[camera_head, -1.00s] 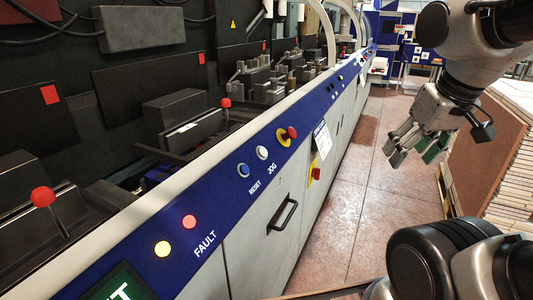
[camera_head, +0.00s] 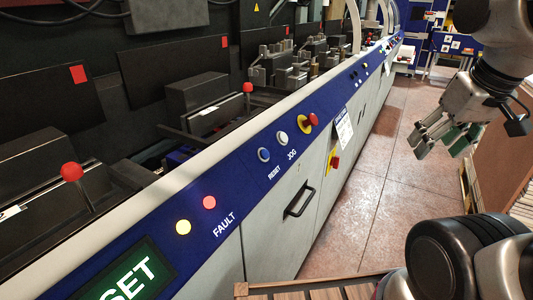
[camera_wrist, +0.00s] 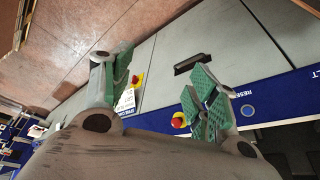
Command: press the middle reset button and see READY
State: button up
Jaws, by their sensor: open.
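A blue round button (camera_head: 264,155) labelled RESET sits on the machine's sloped blue panel (camera_head: 236,189). A white button (camera_head: 282,138) labelled JOG is just beyond it. A green display (camera_head: 127,277) at the lower left shows "SET" in white, its left part cut off by the picture edge. My gripper (camera_head: 437,143) is open and empty, over the aisle floor to the right of the panel and apart from it. In the wrist view, my gripper's (camera_wrist: 163,62) green-padded fingers are spread, and the blue button (camera_wrist: 247,110) shows right of them.
A red mushroom button (camera_head: 311,120) on yellow is beyond JOG. A yellow light (camera_head: 183,227) and a red light (camera_head: 209,202) sit by the FAULT label. A drawer handle (camera_head: 299,199) juts from the grey front. Stacked boards (camera_head: 520,205) stand at right. The aisle floor (camera_head: 370,195) is clear.

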grip_shut()
dwell(1.3)
